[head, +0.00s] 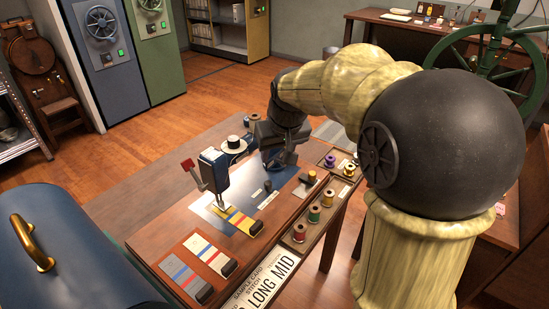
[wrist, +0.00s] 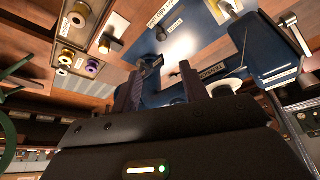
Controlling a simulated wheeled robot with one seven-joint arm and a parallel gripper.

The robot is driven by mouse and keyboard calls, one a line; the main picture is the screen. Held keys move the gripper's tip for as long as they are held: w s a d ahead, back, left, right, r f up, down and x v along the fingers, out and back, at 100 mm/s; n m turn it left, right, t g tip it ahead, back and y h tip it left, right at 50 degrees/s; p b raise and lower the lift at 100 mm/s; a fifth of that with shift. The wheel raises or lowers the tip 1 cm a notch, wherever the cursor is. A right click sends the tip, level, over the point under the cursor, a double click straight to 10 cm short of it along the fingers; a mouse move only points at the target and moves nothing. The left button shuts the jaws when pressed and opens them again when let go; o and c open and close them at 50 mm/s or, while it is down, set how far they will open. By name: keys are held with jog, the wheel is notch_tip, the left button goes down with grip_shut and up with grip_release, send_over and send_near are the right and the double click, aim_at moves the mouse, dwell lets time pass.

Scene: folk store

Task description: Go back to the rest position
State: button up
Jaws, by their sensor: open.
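My gripper (head: 283,160) is over the far right part of the wooden worktable (head: 165,235), beside the blue plate. My arm reaches from the right and bends down to the table. It is not tucked in. In the head view the fingertips are dark and partly hidden, so I cannot tell how high they are above the table.
A blue machine with a red lever (head: 215,170) stands left of my gripper. Striped cards (head: 207,254) lie at the front. Thread spools (head: 314,213) stand in trays at the right edge. A blue case (head: 75,250) is near left. Open wooden floor (head: 225,85) lies behind.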

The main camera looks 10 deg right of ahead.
jog(key=shift+s+r, duration=0.25)
jog(key=shift+r, duration=0.3)
jog(key=shift+f, duration=0.1)
jog(key=s+d+f+m+g, duration=0.1)
jog(key=s+d+f+g, duration=0.1)
jog(key=s+f, duration=1.45)
jog(key=w+p+v, duration=0.3)
jog(key=p+v, duration=1)
jog(key=w+a+r+p+v, duration=0.1)
jog(key=w+p+v, duration=0.1)
jog(key=p+v, duration=1)
jog(key=shift+w+r+p, duration=0.4)
jog(key=shift+r, duration=0.15)
